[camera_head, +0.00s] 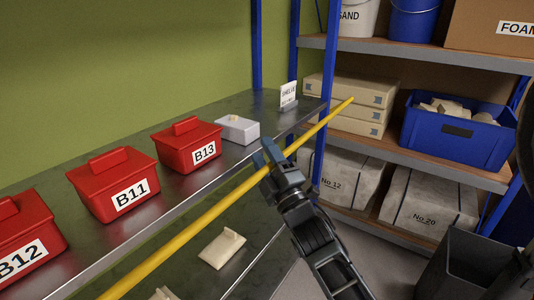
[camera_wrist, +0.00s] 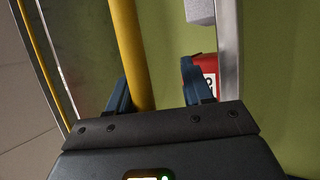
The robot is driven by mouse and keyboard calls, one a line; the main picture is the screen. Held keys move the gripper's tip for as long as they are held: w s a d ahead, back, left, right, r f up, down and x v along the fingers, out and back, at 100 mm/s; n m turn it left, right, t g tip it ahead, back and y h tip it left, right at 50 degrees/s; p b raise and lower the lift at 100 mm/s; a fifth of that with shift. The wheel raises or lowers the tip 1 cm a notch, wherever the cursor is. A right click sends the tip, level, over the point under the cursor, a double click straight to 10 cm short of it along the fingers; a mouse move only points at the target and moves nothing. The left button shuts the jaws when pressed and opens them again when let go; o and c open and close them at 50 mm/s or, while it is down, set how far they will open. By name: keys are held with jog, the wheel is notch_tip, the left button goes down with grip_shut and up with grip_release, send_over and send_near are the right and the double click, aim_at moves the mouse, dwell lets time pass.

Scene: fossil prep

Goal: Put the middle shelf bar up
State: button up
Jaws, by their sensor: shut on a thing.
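The long yellow bar (camera_head: 190,233) runs diagonally in the head view along the front of the metal shelf (camera_head: 95,238). Its far end overlaps the blue upright and the stacked boxes in the picture. My gripper (camera_head: 268,156) is at the bar near the shelf's front edge, shut on it. In the wrist view the bar (camera_wrist: 128,45) passes between my gripper's fingers (camera_wrist: 158,88), close to the left finger. A gripper finger hides a little of the bar in the head view. I cannot tell whether the bar's ends rest on anything.
Pale pieces (camera_head: 222,248) lie lower. A second yellow strip (camera_wrist: 42,65) shows in the wrist view. Another rack (camera_head: 432,160) stands right.

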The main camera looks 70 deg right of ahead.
jog(key=shift+o, duration=0.5)
jog(key=s+a+r, duration=0.1)
jog(key=s+a, duration=0.3)
jog(key=s, duration=0.2)
jog(key=o, duration=0.5)
jog(key=shift+s+a+r, duration=0.25)
jog(key=shift+s+a, duration=0.35)
jog(key=shift+c, duration=0.2)
jog(key=shift+b, duration=0.4)
